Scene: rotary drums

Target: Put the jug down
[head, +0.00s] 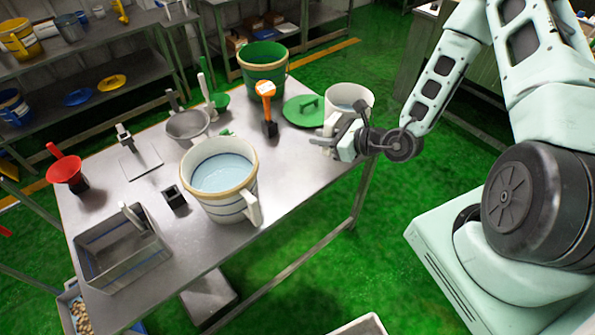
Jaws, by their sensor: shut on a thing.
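A white jug (350,95) with a pale inside shows at the table's far right end. My gripper (332,134) is in front of it and shut on it; the fingers and wrist hide its lower part and the place of the grip. The jug looks about upright, and I cannot tell whether its base touches the table. A larger white jug (220,205) with a tan rim, blue bands and a side handle stands on the metal table (290,185), holding something pale blue.
Behind are a green bucket (264,75), a green lid (302,110) and an orange-handled scoop (267,105). The table's front right part is clear.

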